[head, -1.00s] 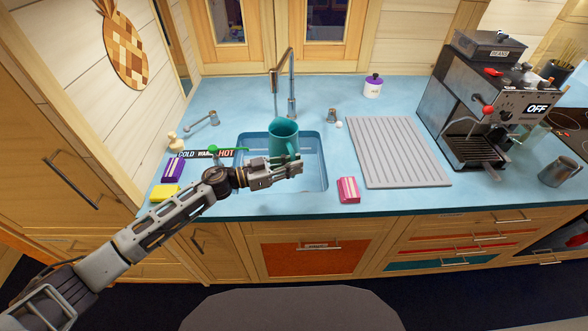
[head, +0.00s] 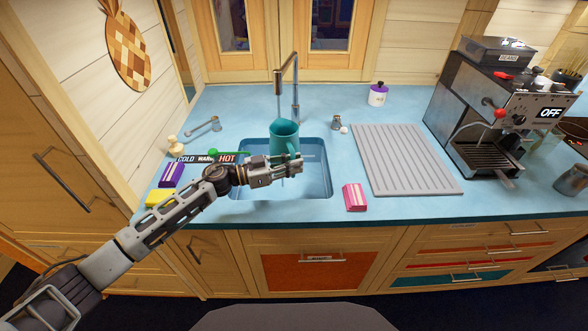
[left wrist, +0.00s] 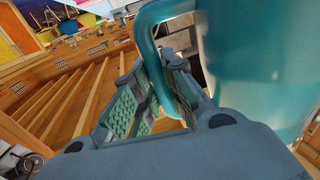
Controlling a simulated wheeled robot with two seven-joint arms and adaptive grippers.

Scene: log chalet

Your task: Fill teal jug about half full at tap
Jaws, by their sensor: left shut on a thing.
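The teal jug (head: 284,139) is upright over the back part of the sink, its open rim under the tap's spout. My left gripper (head: 289,168) is shut on the jug's handle; in the left wrist view the handle (left wrist: 147,50) runs down between the finger pads, with the jug body (left wrist: 255,65) at right. The tap (head: 296,85) arches over the jug, and a thin line drops from its spout to the rim; I cannot tell if it is water. A green lever (head: 232,153) lies above a COLD, WARM, HOT label (head: 205,159). The jug's inside is hidden. My right gripper is out of view.
The blue sink (head: 318,182) is set in the light-blue counter. A pink-and-white block (head: 355,197) stands at its front right. Purple (head: 172,174) and yellow (head: 158,198) blocks lie left. A grey drainboard (head: 405,160) and a coffee machine (head: 490,110) stand right.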

